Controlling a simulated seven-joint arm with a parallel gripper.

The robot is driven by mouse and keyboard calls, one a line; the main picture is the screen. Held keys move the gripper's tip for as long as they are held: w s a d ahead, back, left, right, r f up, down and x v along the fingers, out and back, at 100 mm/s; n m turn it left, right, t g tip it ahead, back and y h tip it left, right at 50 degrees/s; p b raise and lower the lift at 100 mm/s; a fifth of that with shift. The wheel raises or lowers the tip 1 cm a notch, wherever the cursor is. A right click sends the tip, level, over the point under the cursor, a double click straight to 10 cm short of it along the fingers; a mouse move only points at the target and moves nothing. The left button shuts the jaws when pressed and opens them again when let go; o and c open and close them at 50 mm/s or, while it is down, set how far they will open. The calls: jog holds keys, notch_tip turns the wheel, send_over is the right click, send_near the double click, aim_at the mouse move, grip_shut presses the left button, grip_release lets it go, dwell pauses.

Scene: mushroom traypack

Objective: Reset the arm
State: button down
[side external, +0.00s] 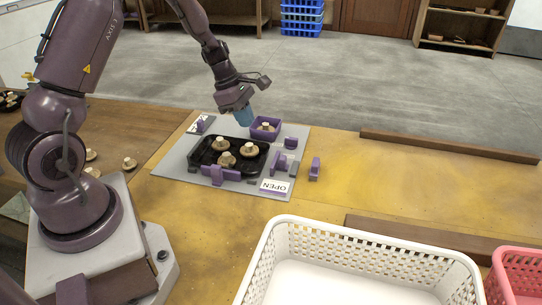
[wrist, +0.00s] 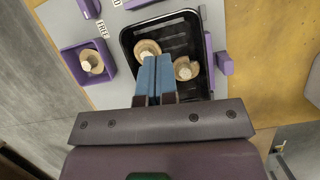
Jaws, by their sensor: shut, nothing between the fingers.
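My gripper (side external: 243,119) has blue fingers and hangs above the far edge of the black tray, near the purple box. In the wrist view the gripper (wrist: 155,62) is shut with its fingers together and nothing between them. The black tray (wrist: 205,27) lies below the fingers and holds a few pale brown mushrooms (side external: 226,159). Two mushrooms show in the wrist view, and the fingers hide part of the tray. The purple box (side external: 265,122) beside the tray holds one mushroom (wrist: 91,62).
A white basket (side external: 370,255) and a pink basket (side external: 520,262) stand at the front right. Wooden strips (side external: 450,147) lie on the table. The yellow table right of the board is mostly clear.

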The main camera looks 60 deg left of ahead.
jog(key=s+d+r+m+t+y, duration=0.1)
jog(key=s+d+r+m, duration=0.8)
jog(key=r+m, duration=0.2)
jog(key=s+d+r+m+t+y, duration=0.1)
jog(key=s+d+r+m+y, duration=0.1)
jog(key=s+d+r+m, duration=0.7)
jog(key=r+m, duration=0.2)
jog(key=m, duration=0.3)
jog(key=shift+s+m+t, duration=0.2)
jog(key=shift+m+t, duration=0.1)
jog(key=shift+m, duration=0.1)
